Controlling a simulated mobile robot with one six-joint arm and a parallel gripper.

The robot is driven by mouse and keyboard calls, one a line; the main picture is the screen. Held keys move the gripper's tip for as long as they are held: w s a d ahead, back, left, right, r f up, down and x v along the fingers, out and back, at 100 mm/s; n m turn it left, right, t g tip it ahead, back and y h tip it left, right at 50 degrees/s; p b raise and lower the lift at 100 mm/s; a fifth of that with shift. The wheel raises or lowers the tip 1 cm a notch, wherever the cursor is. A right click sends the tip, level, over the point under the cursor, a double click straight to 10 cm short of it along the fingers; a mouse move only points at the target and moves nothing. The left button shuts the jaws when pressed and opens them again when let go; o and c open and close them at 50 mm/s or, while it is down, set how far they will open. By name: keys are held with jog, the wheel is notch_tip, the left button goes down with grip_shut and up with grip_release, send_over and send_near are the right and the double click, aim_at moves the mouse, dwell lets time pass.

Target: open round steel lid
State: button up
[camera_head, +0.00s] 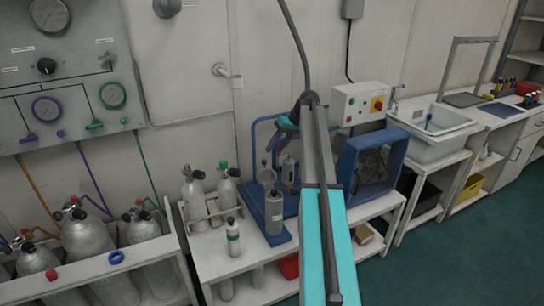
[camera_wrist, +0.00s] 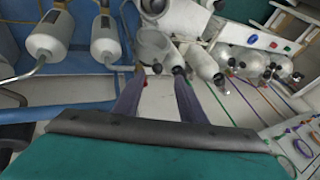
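A round grey steel piece, which looks like the lid (camera_head: 267,175), sits at the top of a grey cylinder (camera_head: 274,212) on the blue stand. In the wrist view, the likely lid (camera_wrist: 153,44) is a round, pale metal shape just beyond the fingertips. I cannot tell whether it is shut. My gripper (camera_head: 277,142) is above the stand, its dark fingers pointing down. In the wrist view my gripper (camera_wrist: 165,70) is open, with a gap between the fingers and nothing held. The fingertips appear close to the lid; contact cannot be told.
The blue stand (camera_head: 255,196) holds other grey cylinders. A blue box frame (camera_head: 348,166) stands to the right, below a control box (camera_head: 361,103) with a red button. Gas bottles (camera_head: 194,192) stand in a white rack to the left. My arm hides part of the bench.

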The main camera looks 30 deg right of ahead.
jog(key=v, duration=0.6)
jog(key=shift+b, duration=0.45)
jog(key=shift+r, duration=0.1)
